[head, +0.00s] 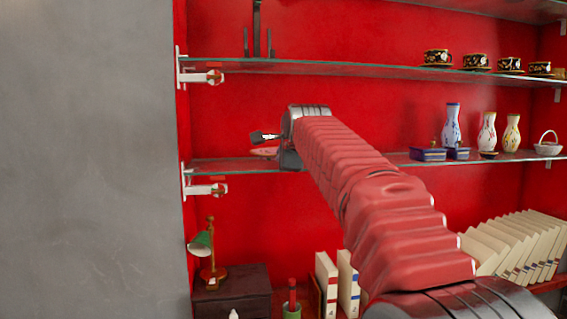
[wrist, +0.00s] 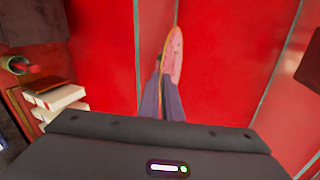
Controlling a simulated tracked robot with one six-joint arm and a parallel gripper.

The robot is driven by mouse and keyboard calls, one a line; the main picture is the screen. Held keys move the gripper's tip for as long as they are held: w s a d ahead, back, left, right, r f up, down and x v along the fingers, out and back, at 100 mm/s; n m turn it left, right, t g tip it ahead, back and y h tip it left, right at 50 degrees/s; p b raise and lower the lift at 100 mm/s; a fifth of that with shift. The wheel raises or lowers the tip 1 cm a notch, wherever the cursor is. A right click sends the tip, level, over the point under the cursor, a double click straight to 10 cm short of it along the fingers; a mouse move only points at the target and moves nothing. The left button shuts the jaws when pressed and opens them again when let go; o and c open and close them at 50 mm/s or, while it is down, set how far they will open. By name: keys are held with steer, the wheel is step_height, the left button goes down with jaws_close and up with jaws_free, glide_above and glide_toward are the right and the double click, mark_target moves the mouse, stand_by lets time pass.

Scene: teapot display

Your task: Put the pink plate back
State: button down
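The pink plate (wrist: 176,58) shows nearly edge-on in the wrist view, with a thin orange rim. My gripper (wrist: 163,95) is shut on the plate's near edge, with a finger on each side of it. In the head view the pink plate (head: 264,152) is a small sliver, lying roughly flat just above the left end of the middle glass shelf (head: 225,166). My gripper (head: 265,137) is beside it, and my wrist hides part of the plate. I cannot tell whether the plate touches the shelf.
A dark stand (head: 256,35) is on the upper glass shelf (head: 330,68), left. Black cups (head: 437,57) stand at that shelf's right. Vases (head: 452,125), blue boxes (head: 428,154) and a white basket (head: 548,143) stand on the middle shelf's right. A green lamp (head: 201,243) and books (head: 327,280) are below.

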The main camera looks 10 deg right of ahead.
steer(key=shift+f, duration=1)
steer(key=c, duration=1.9)
jaws_free()
steer(key=shift+c, duration=0.2)
steer(key=v, duration=1.2)
